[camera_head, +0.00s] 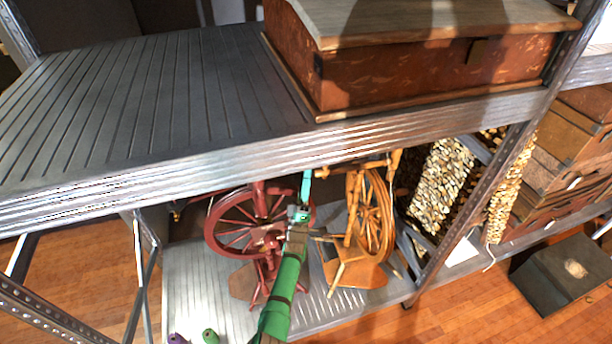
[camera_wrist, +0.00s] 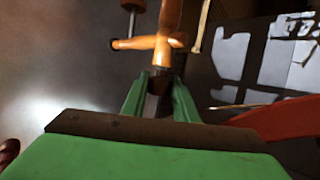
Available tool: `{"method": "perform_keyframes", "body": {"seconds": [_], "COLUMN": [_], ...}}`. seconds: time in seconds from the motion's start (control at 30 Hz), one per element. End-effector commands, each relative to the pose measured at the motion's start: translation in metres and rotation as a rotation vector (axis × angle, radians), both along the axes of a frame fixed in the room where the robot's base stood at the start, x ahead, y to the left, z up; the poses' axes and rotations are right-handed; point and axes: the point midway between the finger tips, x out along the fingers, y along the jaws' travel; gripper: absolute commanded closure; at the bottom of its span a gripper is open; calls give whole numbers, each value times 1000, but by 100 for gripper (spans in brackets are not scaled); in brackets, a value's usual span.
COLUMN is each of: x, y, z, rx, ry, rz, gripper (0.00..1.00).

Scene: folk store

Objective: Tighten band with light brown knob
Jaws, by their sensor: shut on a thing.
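A light brown wooden spinning wheel (camera_head: 369,225) stands on the lower shelf, right of a dark red spinning wheel (camera_head: 232,222). My gripper (camera_head: 306,182) reaches in at the top left of the light brown wheel, just under the upper shelf edge. In the wrist view, my gripper (camera_wrist: 160,80) is shut on the end of a turned light brown knob (camera_wrist: 164,48). The knob joins a crosswise wooden part above it. The drive band cannot be made out clearly.
The upper metal shelf (camera_head: 150,110) overhangs the wheels closely and carries a red-brown chest (camera_head: 430,70). Shelf uprights and braces stand on both sides. Strings of pale pieces (camera_head: 440,185) hang at right. A dark box (camera_head: 565,270) sits on the floor.

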Motion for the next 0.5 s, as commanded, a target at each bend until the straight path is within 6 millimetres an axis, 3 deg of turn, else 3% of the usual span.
{"method": "perform_keyframes", "body": {"seconds": [0.23,0.27,0.3,0.33,0.5], "x": [2,2,2,2,1], "y": [2,2,2,2,1], "z": [3,3,3,3,2], "rx": [0,0,-1,-1,0], "ry": [-1,-1,0,0,0], "rz": [3,3,2,2,1], "gripper": [96,69,59,55,55]}}
